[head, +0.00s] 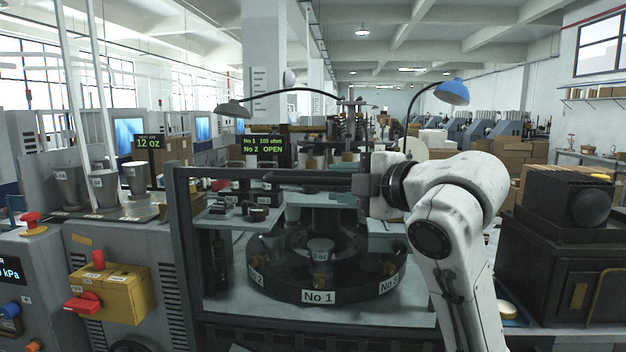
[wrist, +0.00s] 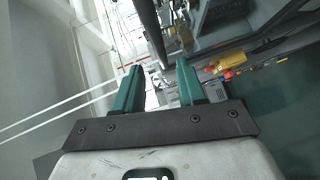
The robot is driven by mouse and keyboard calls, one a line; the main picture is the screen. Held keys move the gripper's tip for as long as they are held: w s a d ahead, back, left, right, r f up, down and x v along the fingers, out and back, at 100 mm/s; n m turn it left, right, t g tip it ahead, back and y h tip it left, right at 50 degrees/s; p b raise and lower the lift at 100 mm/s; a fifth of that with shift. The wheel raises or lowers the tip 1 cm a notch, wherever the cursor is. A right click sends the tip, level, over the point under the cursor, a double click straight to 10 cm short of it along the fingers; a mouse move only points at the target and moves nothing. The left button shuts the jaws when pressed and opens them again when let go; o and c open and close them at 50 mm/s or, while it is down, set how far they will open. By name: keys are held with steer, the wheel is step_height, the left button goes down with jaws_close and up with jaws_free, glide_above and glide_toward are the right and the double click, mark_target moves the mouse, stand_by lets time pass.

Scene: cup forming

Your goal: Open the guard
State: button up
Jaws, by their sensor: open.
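The guard (head: 183,255) is a dark grey frame around the front of the forming machine, with an upright post on the left and a top bar running right. Its right end is hidden behind my arm. My gripper (head: 372,186) is at the right end of that bar in the head view; its fingertips are hard to make out there. In the wrist view my gripper (wrist: 160,82) has two green fingers apart with nothing between them. I cannot tell whether the gripper touches the guard. Behind the frame is a round turntable (head: 335,296) labelled No 1.
A yellow switch box (head: 122,292) with red knobs is at the left, also in the wrist view (wrist: 217,64). Metal cups (head: 136,178) stand on the left bench. A black machine (head: 560,250) is right of my arm. A display (head: 263,145) reads No 2 OPEN.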

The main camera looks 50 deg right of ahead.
mark_target(317, 182)
steer(key=w, duration=0.2)
steer(key=w+f+p, duration=0.1)
steer(key=w, duration=0.5)
steer(key=shift+w+d+f, duration=0.1)
steer(key=shift+d+f, duration=0.05)
steer(key=shift+d, duration=0.25)
steer(key=shift+c, duration=0.3)
jaws_close()
